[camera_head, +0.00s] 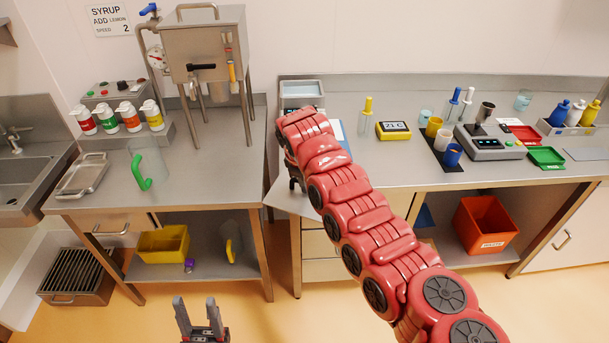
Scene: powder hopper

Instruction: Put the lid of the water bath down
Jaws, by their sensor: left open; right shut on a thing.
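The water bath (302,95) is a steel box with a pale blue open top, at the back left of the right-hand bench. My red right arm reaches across the bench front, with its wrist just in front of the bath. My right gripper (294,184) is mostly hidden under the wrist. It is shut on what looks like the lid (286,201), a flat pale grey plate near the bench's left front corner. I cannot tell whether the plate touches the bench. My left gripper (199,304) is open and empty, low in front of the benches.
A blue-and-white sheet (339,132) lies right of my wrist. Further right are a yellow 21 C display (393,130), bottles, cups and a scale (490,143). The left bench (211,165) holds a steel hopper (207,45), a green-handled jug (143,173) and a tray (83,176).

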